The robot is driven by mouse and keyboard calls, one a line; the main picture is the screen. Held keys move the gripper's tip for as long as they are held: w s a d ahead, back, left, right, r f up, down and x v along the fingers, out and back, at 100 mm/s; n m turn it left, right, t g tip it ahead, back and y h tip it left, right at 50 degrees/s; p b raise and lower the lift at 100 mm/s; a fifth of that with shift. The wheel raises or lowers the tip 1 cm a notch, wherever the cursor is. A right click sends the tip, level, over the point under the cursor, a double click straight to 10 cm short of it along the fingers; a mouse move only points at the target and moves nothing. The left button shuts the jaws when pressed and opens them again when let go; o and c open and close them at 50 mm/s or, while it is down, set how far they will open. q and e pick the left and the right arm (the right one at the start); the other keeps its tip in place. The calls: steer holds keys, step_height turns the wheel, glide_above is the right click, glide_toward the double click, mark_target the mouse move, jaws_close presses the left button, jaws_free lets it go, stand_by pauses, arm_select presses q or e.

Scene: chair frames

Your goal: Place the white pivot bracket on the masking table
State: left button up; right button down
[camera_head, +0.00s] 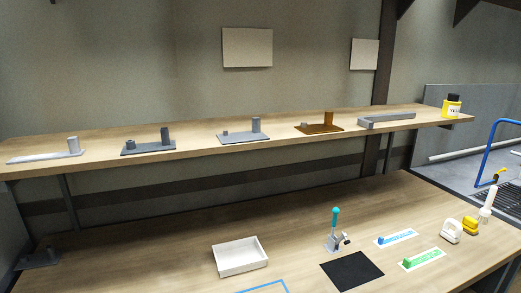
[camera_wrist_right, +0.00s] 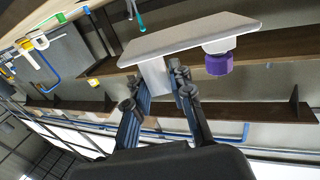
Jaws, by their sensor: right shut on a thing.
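In the right wrist view my right gripper (camera_wrist_right: 160,85) is shut on the post of a white bracket (camera_wrist_right: 185,38). The bracket has a flat pale plate, and a short boss at its other end carries a purple cap (camera_wrist_right: 220,63). The bracket is held in the air, apart from any surface. Neither my grippers nor this bracket show in the head view. There, the lower wooden table (camera_head: 150,248) has a blue outline (camera_head: 262,287) at its front edge, partly cut off by the frame. Which surface is the masking table is not marked.
A dark plate (camera_head: 38,260) lies far left. The upper shelf (camera_head: 200,145) holds several brackets. The left-middle table is clear.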

steer(key=shift+s+d, duration=0.5)
steer(key=shift+s, duration=0.1)
steer(key=w+a+r+n+y, duration=0.2)
steer(key=w+a+y, duration=0.1)
steer(key=w+a, duration=0.3)
steer(key=w+a+r+n+g+y, duration=0.1)
steer(key=w+a+r+y, duration=0.1)
steer(key=w+a, duration=0.4)
steer(key=shift+w+n+y, duration=0.4)
steer(key=shift+w, duration=0.45)
